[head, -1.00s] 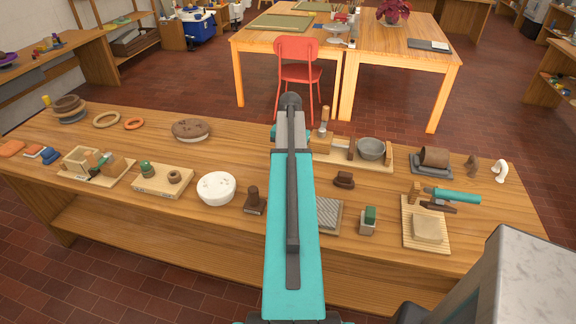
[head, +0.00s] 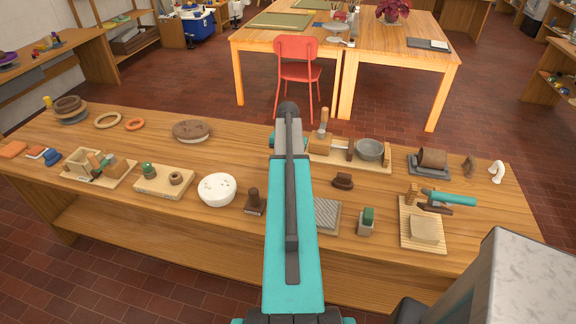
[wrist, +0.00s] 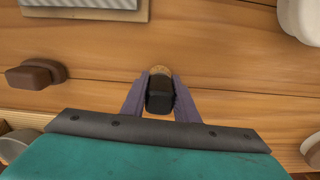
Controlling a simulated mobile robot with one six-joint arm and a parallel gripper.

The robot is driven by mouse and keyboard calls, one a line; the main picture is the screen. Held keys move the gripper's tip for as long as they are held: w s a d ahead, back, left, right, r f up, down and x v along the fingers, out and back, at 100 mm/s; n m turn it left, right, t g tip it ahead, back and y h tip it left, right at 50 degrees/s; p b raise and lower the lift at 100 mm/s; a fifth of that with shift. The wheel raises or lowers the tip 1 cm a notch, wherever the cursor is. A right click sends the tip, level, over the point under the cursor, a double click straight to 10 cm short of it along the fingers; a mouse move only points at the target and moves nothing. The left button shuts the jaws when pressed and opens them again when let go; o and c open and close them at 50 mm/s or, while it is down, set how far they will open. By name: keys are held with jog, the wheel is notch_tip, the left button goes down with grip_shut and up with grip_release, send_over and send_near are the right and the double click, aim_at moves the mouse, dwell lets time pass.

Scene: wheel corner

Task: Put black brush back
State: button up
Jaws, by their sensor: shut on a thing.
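In the wrist view, my gripper (wrist: 159,80) is shut on a small black piece with a tan end, the black brush (wrist: 160,97), held between its two purple fingers. The wooden table lies below it; I cannot tell how high the brush is held. In the head view my teal arm hides the gripper and the brush. Which spot on the table belongs to the brush cannot be told from these frames.
A wooden board with a grey bowl (head: 370,149) and upright tools is right of my arm. A teal tool (head: 450,198) lies far right. Bare wood separates them.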

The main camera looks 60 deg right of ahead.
jog(key=shift+f, duration=0.35)
jog(key=o, duration=1.1)
jog(key=shift+c, duration=0.2)
jog(key=shift+r, duration=0.1)
jog(key=shift+w+d+r+b, duration=0.15)
jog(key=shift+r+b, duration=1.1)
jog(key=shift+r, duration=0.65)
jog(key=shift+r+b, duration=1.2)
jog(key=shift+r, duration=3.75)
